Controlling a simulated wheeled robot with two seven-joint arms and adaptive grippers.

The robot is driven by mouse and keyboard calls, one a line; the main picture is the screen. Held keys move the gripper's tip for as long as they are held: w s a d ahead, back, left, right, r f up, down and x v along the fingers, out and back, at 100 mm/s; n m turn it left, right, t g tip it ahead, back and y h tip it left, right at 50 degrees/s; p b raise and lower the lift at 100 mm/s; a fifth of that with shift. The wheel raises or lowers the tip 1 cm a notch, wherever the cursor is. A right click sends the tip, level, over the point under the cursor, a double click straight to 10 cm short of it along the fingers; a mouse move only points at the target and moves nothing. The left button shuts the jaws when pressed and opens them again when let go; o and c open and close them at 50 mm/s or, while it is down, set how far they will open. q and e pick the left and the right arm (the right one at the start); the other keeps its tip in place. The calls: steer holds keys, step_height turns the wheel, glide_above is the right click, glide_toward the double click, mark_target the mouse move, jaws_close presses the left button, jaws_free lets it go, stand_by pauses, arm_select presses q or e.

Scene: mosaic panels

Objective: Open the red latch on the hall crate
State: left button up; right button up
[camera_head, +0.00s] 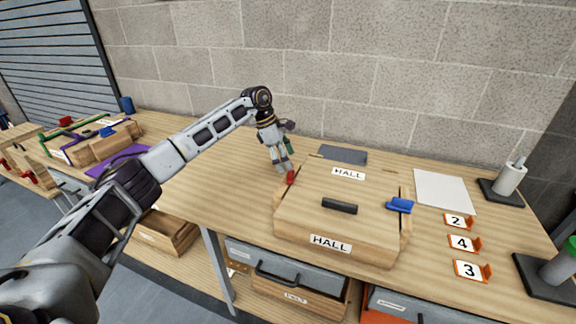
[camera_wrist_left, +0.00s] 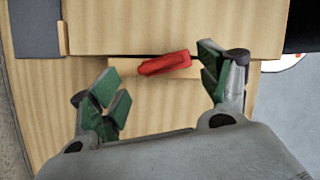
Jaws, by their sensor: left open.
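The hall crate (camera_head: 304,228) is a wooden box on the bench with HALL labels and a dark handle on its lid. Its red latch (camera_head: 291,177) is on the crate's left side. In the left wrist view the red latch (camera_wrist_left: 164,63) lies slanted, ahead of the fingertips and between their lines. A blue latch (camera_head: 400,205) is on the crate's right side. My left gripper (camera_head: 282,167) points down beside the red latch. In its wrist view the green-padded fingers (camera_wrist_left: 160,85) are spread wide with nothing between them. My right gripper does not show.
A dark flat plate (camera_head: 343,154) lies behind the crate. A white sheet (camera_head: 444,191) and orange number tags (camera_head: 464,243) are to its right. Another crate with coloured parts (camera_head: 97,145) stands at the far left. Bench between them is mostly clear.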

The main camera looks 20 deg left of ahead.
arm_select(q)
steer(key=v, duration=0.8)
steer(key=shift+r, duration=0.15)
stand_by(0.5)
